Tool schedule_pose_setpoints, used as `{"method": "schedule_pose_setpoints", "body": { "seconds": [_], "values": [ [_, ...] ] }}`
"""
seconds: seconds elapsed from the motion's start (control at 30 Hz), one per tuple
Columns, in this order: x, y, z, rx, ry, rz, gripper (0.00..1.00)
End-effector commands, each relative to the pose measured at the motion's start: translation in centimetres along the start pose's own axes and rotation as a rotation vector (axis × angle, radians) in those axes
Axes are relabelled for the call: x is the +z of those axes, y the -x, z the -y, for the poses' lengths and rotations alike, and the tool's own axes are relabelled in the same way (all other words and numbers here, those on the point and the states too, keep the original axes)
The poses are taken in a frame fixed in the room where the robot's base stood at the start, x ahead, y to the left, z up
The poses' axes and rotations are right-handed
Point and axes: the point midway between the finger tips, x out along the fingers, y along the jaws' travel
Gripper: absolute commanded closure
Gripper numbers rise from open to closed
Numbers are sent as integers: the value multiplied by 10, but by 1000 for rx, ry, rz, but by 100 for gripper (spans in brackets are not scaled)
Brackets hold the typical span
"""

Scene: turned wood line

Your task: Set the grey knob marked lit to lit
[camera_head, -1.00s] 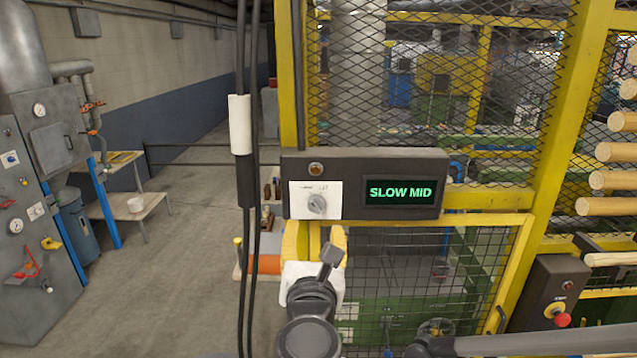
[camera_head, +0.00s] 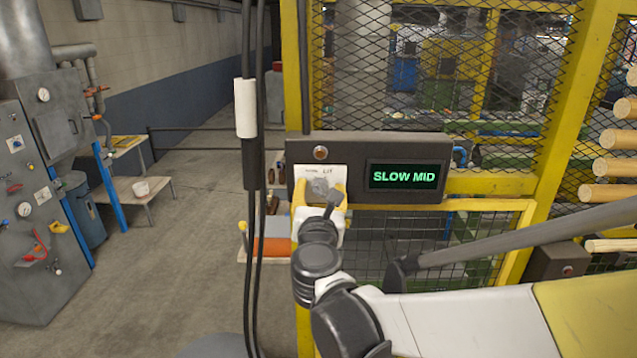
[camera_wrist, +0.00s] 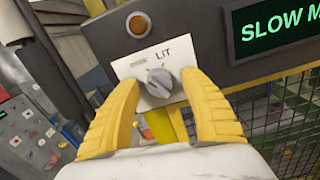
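The grey knob (camera_wrist: 160,83) sits on a white plate (camera_wrist: 129,67) on the dark control box (camera_head: 340,150). The plate carries the word LIT at its upper right and a smaller word at its upper left, too small to read. A pale pointer line on the knob leans to the upper left in the wrist view. In the head view the knob (camera_head: 318,187) is partly hidden by my gripper (camera_head: 322,192). In the wrist view my gripper (camera_wrist: 163,102) has its two yellow fingers spread apart, one on each side of the knob, with visible gaps to it.
A green display (camera_head: 404,176) on the box reads SLOW MID. A round amber button or lamp (camera_head: 320,153) sits above the plate. Dark cables with a white sleeve (camera_head: 245,108) hang left of the box. Yellow fence posts and mesh (camera_head: 420,110) stand behind it.

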Motion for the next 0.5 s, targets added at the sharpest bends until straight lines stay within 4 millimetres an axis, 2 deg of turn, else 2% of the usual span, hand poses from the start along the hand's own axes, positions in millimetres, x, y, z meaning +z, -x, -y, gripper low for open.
{"method": "schedule_pose_setpoints", "body": {
  "seconds": [0.03, 0.13, 0.17, 0.5],
  "values": [
    [0, 0, 0, 0, 0, 0, 64],
    [0, 0, 0, 0, 0, 0, 94],
    [0, 0, 0, 0, 0, 0, 100],
    [0, 0, 0, 0, -35, 0, 100]
  ]
}}
